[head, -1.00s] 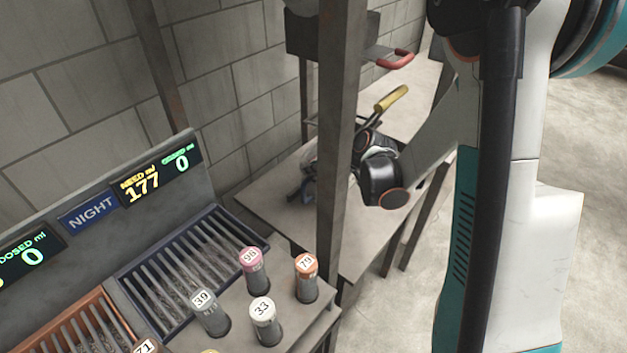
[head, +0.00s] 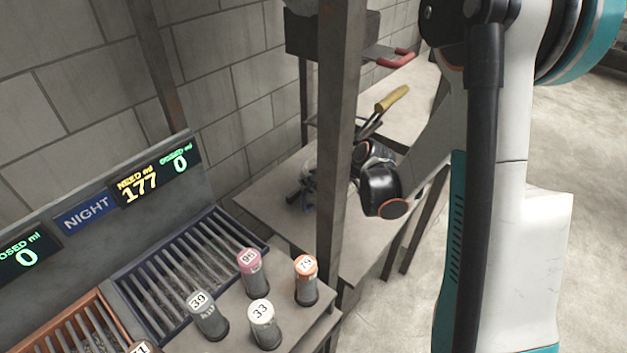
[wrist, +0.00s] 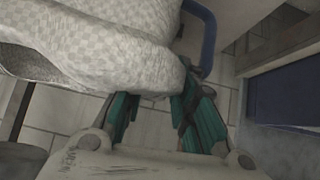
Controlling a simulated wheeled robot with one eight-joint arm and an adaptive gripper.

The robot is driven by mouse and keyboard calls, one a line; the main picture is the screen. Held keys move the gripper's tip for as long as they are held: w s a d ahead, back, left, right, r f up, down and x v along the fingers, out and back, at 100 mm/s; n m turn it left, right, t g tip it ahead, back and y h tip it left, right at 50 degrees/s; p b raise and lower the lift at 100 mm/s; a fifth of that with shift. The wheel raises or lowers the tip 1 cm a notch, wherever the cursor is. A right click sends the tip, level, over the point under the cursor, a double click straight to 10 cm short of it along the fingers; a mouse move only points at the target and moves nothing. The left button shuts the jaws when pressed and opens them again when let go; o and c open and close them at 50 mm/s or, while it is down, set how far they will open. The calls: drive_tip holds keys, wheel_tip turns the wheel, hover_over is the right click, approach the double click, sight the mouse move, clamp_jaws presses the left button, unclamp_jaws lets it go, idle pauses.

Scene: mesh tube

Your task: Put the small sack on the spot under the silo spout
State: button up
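A pale, checker-patterned fabric bundle, which looks like the small sack (wrist: 90,45), fills the upper left of the wrist view, right at my gripper (wrist: 158,100). My two teal fingers stand apart, with tiled floor showing between them. The sack covers the left fingertip, and the right fingertip is beside the sack's right end. I cannot tell whether the fingers press on it. In the head view my gripper is mostly hidden behind a grey post, over a grey bench (head: 265,205). The silo spout and the spot cannot be made out for certain.
The grey post (head: 340,130) stands before my wrist. A yellow-handled tool (head: 391,99) is behind it. A dark box (head: 305,38) and a red handle (head: 404,57) are above. Numbered capped tubes (head: 262,322) stand at front. A blue tube (wrist: 208,35) is near my right finger.

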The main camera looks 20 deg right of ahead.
drive_tip(key=p+v, duration=0.3)
drive_tip(key=v, duration=0.9)
idle(0.9)
